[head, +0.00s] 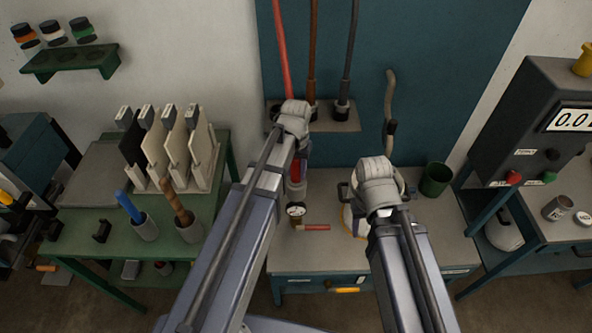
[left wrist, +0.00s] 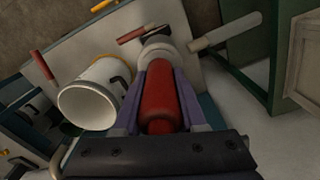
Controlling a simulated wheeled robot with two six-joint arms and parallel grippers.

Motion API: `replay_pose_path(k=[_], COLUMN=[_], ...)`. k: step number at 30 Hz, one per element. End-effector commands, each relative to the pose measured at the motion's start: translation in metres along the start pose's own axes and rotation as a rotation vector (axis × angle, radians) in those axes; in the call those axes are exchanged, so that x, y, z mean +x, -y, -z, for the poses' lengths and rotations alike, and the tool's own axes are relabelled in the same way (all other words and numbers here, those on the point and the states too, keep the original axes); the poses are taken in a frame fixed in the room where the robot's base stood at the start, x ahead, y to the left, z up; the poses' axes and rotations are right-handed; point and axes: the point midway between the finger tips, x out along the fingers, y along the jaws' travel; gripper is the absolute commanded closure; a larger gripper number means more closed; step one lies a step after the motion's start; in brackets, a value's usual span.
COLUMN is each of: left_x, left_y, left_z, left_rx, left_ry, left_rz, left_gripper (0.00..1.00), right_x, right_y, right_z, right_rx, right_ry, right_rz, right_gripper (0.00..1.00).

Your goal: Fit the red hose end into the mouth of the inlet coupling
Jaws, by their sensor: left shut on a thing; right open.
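The red hose end (left wrist: 160,95) is held between the two purple fingers of my left gripper (left wrist: 167,100) in the left wrist view. Its far end meets the pale ring of the inlet coupling (left wrist: 158,50), lined up with it; I cannot tell how deep it sits. In the head view my left gripper (head: 301,158) is over the bench, with the red hose end (head: 295,172) just above the grey coupling (head: 296,190). The left arm partly hides both. My right gripper (head: 376,190) is open over the bench's right part, its fingertips mostly hidden by its wrist.
A gauge (head: 295,210) and a red lever (head: 316,227) are close in front of the coupling. A white bucket (left wrist: 92,95) stands beside it, partly behind my right gripper in the head view. Brown and black hoses hang at a shelf (head: 325,127). A green cup (head: 436,179) stands at right.

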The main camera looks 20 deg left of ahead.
Motion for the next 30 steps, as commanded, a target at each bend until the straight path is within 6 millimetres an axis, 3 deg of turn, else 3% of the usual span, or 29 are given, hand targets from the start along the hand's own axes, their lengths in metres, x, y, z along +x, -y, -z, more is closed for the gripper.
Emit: replay_pose_path(k=[5,6,15,24,30], left_x=[0.0,0.0,0.0,-0.001,-0.012], left_y=[0.0,0.0,0.0,0.0,0.0], left_z=[0.0,-0.001,0.0,0.0,0.0], left_rx=[0.0,0.0,0.0,0.0,0.0], left_ry=[0.001,0.001,0.001,0.001,0.001], left_rz=[0.0,0.0,0.0,0.0,0.0], left_gripper=[1.0,0.58,0.25,0.25,0.25], right_x=[0.0,0.0,0.0,-0.001,-0.012], right_y=[0.0,0.0,0.0,0.0,-0.001], right_z=[0.0,0.0,0.0,0.0,-0.001], right_rx=[0.0,0.0,0.0,0.0,0.002], right_ry=[0.0,0.0,0.0,0.0,0.0], right_rz=[0.0,0.0,0.0,0.0,0.0], right_gripper=[0.5,0.5,0.5,0.5,0.5])
